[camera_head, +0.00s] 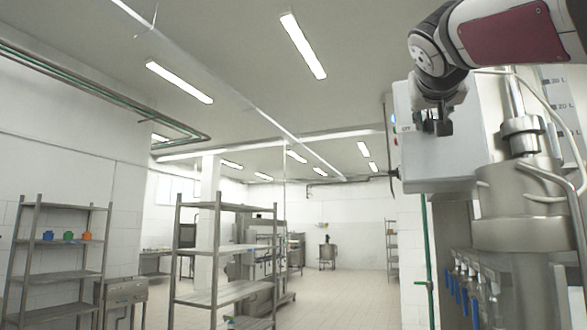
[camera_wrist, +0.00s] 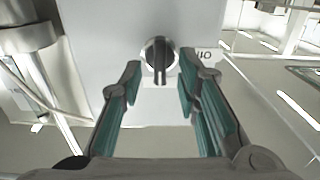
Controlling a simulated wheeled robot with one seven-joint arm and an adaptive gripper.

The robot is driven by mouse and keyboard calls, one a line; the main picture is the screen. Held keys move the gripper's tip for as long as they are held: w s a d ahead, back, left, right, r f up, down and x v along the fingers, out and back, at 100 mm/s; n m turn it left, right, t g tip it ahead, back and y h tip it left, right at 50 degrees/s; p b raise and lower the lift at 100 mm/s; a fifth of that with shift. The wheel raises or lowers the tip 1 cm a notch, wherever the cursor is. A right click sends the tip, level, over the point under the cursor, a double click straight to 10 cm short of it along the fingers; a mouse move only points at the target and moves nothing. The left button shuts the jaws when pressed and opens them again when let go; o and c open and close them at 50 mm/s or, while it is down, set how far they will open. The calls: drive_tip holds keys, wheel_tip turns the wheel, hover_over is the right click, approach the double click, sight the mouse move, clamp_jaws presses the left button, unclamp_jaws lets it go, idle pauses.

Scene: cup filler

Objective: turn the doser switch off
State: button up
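The doser switch is a round knob (camera_wrist: 158,62) with a silver ring and a dark bar handle. It sits on the pale face of the control box (camera_wrist: 95,85). In the wrist view its bar stands upright in the picture. My gripper (camera_wrist: 160,66) is open, with one finger on each side of the knob. I cannot tell whether the fingers touch it. A small printed label (camera_wrist: 207,54) is beside the knob, upside down in the wrist view. In the head view my gripper (camera_head: 438,126) is at the box (camera_head: 440,160) and hides the knob.
A steel filling machine (camera_head: 520,235) with blue-handled valves (camera_head: 461,295) stands below and right of the box. Metal shelves (camera_head: 225,250) stand farther left, one with small coloured items (camera_head: 68,236). The tiled floor (camera_head: 345,298) in the middle is clear.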

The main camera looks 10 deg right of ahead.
drive_tip(key=shift+x, duration=0.9)
clamp_jaws()
